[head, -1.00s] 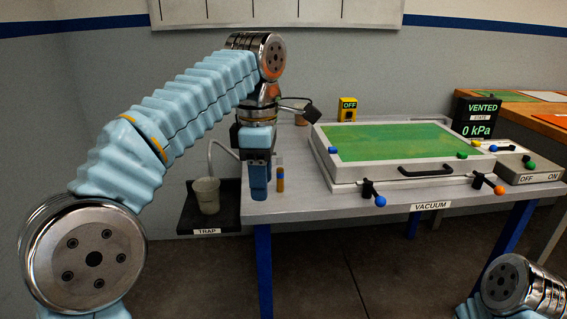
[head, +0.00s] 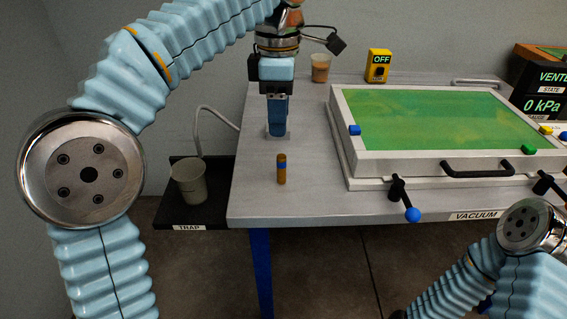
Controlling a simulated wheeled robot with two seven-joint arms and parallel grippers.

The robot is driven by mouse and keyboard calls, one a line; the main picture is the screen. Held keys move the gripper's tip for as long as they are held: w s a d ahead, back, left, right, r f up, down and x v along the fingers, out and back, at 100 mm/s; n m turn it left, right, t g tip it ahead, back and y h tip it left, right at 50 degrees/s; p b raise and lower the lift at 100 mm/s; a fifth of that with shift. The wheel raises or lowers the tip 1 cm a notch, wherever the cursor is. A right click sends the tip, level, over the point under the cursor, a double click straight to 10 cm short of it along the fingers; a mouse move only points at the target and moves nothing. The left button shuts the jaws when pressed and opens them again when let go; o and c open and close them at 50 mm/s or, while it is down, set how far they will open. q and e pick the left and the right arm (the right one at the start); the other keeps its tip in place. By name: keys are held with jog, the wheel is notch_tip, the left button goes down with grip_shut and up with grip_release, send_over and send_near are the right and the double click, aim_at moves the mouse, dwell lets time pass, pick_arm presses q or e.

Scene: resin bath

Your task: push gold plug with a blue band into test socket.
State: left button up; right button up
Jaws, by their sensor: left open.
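The gold plug with a blue band (head: 282,175) stands upright near the front left of the grey table (head: 310,205). No gripper touches it. My left gripper (head: 277,130) points straight down just behind the plug, with its blue fingers low over the table. It is open, though the gap between its fingers does not show from here. A small pale square block (head: 287,137) shows at its fingertips, mostly hidden; it may be the test socket, but I cannot tell. My right arm shows at the lower right, and its gripper is out of view.
A white-framed green bath (head: 430,125) with a black handle fills the table's right side. A blue-knobbed valve (head: 410,208) sits at the front. A yellow OFF box (head: 378,66) and an amber cup (head: 320,68) stand behind. A trap cup (head: 189,183) sits on a black shelf at left.

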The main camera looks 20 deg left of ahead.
aim_at(282, 156)
pick_arm(q)
notch_tip(282, 156, down, 5)
jog(key=shift+r+b, duration=0.1)
jog(key=shift+b, duration=0.3)
jog(key=f, duration=0.5)
jog(key=shift+w+d+f+b, duration=0.1)
jog(key=shift+d+f+b, duration=0.1)
jog(key=shift+f+b, duration=0.15)
jog(key=shift+r, duration=0.1)
grip_shut()
